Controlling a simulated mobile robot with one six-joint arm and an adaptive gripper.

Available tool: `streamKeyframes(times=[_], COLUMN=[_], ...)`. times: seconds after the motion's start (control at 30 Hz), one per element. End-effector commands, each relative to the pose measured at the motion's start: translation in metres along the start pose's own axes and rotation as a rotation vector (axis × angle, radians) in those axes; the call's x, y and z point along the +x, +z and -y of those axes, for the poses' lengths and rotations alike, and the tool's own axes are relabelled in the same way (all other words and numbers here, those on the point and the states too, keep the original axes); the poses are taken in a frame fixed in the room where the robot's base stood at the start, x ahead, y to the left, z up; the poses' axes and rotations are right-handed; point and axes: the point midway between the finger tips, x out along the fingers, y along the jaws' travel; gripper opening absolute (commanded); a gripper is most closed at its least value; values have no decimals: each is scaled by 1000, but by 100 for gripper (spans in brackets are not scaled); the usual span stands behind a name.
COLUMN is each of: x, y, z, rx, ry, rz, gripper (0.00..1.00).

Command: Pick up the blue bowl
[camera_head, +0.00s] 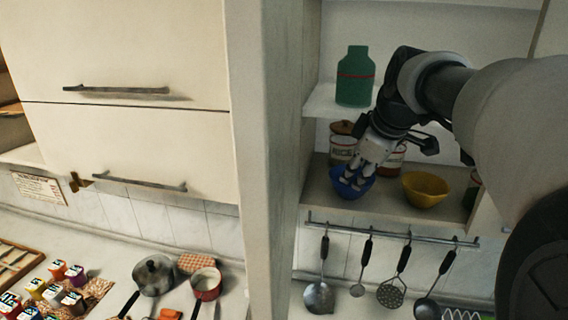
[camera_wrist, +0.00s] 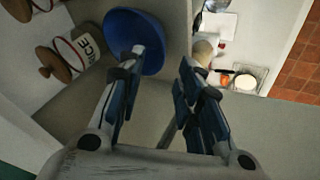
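The blue bowl (camera_head: 349,190) stands on the lower shelf, partly hidden behind my gripper. In the wrist view, the blue bowl (camera_wrist: 122,27) is at the upper left, beyond the fingertips. My gripper (camera_head: 354,180) points down at the bowl. In the wrist view, my gripper (camera_wrist: 162,62) is open, with a clear gap between its fingers. The left finger overlaps the bowl, and part of the bowl's rim shows between the fingers. The right finger is to the right of the bowl. I cannot tell whether a finger touches it.
A yellow bowl (camera_head: 425,189) stands right of the blue bowl. Canisters (camera_head: 343,146) stand behind, and one labelled canister (camera_wrist: 80,48) is close left of the bowl in the wrist view. A green bottle (camera_head: 355,80) is on the shelf above. Utensils hang from a rail (camera_head: 390,229) below.

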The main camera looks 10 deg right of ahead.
Motion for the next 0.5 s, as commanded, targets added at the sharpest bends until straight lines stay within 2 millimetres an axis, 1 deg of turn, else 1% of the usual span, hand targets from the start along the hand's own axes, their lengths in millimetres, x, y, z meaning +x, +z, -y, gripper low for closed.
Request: streamKeyframes(times=[0.03,0.13,0.37,0.5], x=[10,25,41,60], y=[0,0,-1,-3], z=[0,0,0,1], rx=[0,0,0,0], ry=[-4,-2,-1,-3], rz=[1,1,0,1], gripper=[33,33,33,33])
